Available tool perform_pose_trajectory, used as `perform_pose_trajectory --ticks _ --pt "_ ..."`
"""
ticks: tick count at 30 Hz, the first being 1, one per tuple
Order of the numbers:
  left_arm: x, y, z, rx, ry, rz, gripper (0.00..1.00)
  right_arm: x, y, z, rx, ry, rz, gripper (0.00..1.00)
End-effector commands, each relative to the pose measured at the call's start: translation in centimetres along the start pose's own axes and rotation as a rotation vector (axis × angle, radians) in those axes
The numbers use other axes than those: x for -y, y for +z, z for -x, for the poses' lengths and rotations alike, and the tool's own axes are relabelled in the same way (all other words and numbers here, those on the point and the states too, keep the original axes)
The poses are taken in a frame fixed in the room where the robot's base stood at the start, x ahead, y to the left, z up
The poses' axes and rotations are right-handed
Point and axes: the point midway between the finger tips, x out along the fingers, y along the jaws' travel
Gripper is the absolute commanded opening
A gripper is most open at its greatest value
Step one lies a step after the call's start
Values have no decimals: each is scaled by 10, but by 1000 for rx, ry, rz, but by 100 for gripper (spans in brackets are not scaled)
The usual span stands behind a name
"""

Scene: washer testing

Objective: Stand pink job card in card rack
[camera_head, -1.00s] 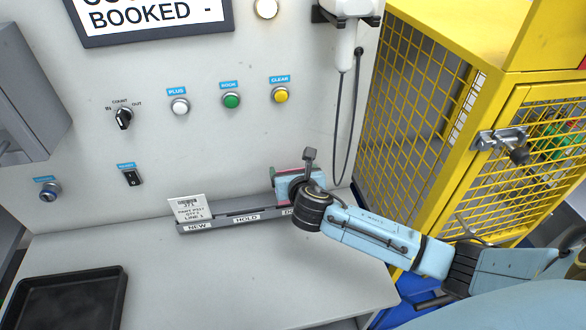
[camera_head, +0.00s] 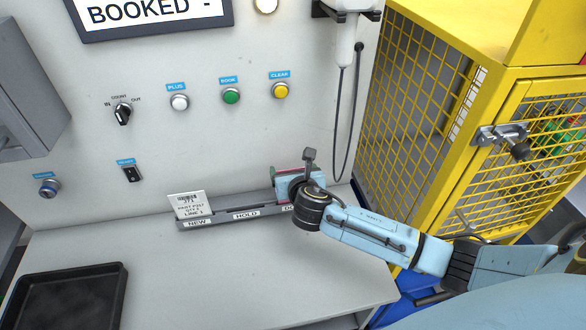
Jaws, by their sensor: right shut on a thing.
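The grey card rack (camera_head: 262,211) sits at the back of the bench against the panel, with slots labelled NEW, HOLD and a third label partly covered by my arm. A white job card (camera_head: 187,206) stands in the NEW slot. My right gripper (camera_head: 290,186) is at the rack's right end, over the third slot, its fingers mostly hidden behind my wrist. It is shut on the pink job card (camera_head: 274,171), of which only a thin pinkish edge shows. I cannot tell whether the card touches the slot. My left gripper is not in view.
A black tray (camera_head: 66,300) lies at the front left of the bench (camera_head: 220,280), whose middle is clear. The panel above has a knob, a switch and several buttons. A yellow mesh cage (camera_head: 440,110) stands right of the bench. A cable hangs above the rack's right end.

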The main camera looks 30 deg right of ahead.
Motion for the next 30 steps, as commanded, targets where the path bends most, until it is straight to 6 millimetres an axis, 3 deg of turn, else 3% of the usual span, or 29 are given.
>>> perform_pose_trajectory --ticks 30 --pt "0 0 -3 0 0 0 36 0 -12 -5 0 1 0 59"
